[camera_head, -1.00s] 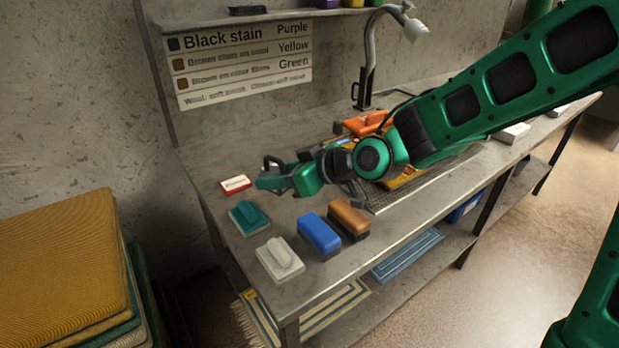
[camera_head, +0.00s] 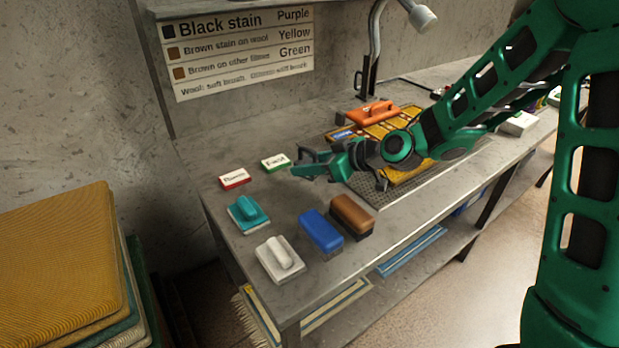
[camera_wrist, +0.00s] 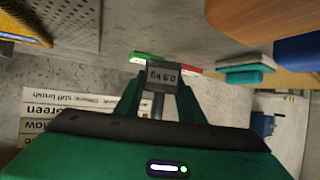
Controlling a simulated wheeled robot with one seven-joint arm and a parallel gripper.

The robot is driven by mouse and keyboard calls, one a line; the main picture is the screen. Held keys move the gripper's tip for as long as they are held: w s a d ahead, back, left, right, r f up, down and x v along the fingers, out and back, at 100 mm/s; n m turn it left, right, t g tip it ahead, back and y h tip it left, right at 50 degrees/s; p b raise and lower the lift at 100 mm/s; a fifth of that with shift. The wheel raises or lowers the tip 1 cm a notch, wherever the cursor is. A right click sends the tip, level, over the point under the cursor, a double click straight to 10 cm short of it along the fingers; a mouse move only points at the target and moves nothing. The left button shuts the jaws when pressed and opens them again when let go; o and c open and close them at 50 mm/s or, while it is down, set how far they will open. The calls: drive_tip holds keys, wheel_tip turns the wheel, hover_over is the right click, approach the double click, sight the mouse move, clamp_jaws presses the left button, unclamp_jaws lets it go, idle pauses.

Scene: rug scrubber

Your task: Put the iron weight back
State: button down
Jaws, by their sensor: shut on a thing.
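My gripper (camera_head: 308,165) is low over the left part of the grey workbench, just right of a green-edged card. In the wrist view it (camera_wrist: 160,95) is shut on a small grey block with a weight-like label, seemingly the iron weight (camera_wrist: 163,76). The label reads upside down. In the head view the block is hard to make out between the fingers.
A tap (camera_head: 373,50) stands behind. Bare bench lies between cards and brushes.

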sight(311, 187)
drive_tip(key=shift+w+d+f, duration=0.35)
drive_tip(key=shift+f, duration=1.9)
drive_tip(key=shift+f, duration=0.1)
drive_tip(key=c, duration=1.2)
unclamp_jaws()
drive_tip(key=shift+s, duration=0.1)
drive_tip(key=v, duration=1.1)
drive_tip(key=shift+d, duration=0.2)
drive_tip(key=shift+s+d+r, duration=0.2)
drive_tip(key=shift+r, duration=0.1)
